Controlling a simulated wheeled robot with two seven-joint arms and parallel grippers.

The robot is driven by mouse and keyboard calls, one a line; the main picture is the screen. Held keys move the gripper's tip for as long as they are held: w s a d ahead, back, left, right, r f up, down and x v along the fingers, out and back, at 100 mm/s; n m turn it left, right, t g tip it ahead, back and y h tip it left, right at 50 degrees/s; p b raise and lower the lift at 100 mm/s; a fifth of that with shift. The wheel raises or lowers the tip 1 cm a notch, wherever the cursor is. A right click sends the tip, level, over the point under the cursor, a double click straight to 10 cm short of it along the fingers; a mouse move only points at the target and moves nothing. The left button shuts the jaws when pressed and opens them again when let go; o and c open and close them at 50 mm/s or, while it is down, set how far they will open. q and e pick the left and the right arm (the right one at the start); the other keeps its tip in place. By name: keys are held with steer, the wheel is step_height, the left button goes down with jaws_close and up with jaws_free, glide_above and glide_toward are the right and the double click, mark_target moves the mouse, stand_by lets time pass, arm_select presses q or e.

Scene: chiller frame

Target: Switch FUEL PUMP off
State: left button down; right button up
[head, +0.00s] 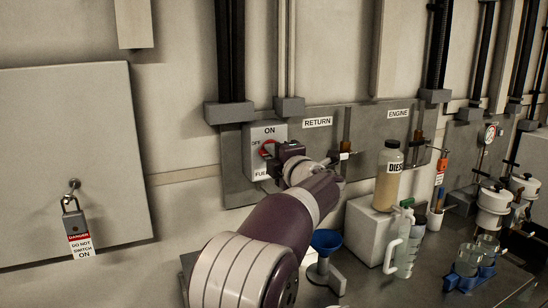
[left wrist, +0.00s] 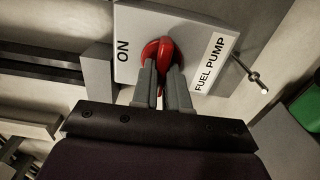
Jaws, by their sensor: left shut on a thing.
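The FUEL PUMP switch is a pale grey box (head: 252,158) on the wall panel, marked ON at the top and OFF at its left side. It fills the upper middle of the left wrist view (left wrist: 128,62), where ON and FUEL PUMP read sideways. Its red knob (left wrist: 160,48) shows there between my fingers and partly in the head view (head: 266,148). My left gripper (left wrist: 161,72) is shut on the red knob, both fingers touching it. The fingers hide part of the knob, so its exact setting is unclear. My right gripper is not in view.
A padlock (head: 72,222) with a danger tag hangs from a cabinet at the left. RETURN and ENGINE valves are right of the switch. A diesel bottle (head: 389,176) on a white block (head: 366,228), a green-topped jug (head: 405,245) and a blue funnel (head: 326,240) crowd the bench.

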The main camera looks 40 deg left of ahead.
arm_select(q)
steer(key=shift+f, duration=0.15)
steer(key=c, duration=1.1)
jaws_free()
steer(key=shift+c, duration=0.2)
steer(key=b+v, duration=0.1)
steer(key=v, duration=1.1)
steer(key=shift+s+d, duration=0.2)
steer(key=shift+d, duration=0.15)
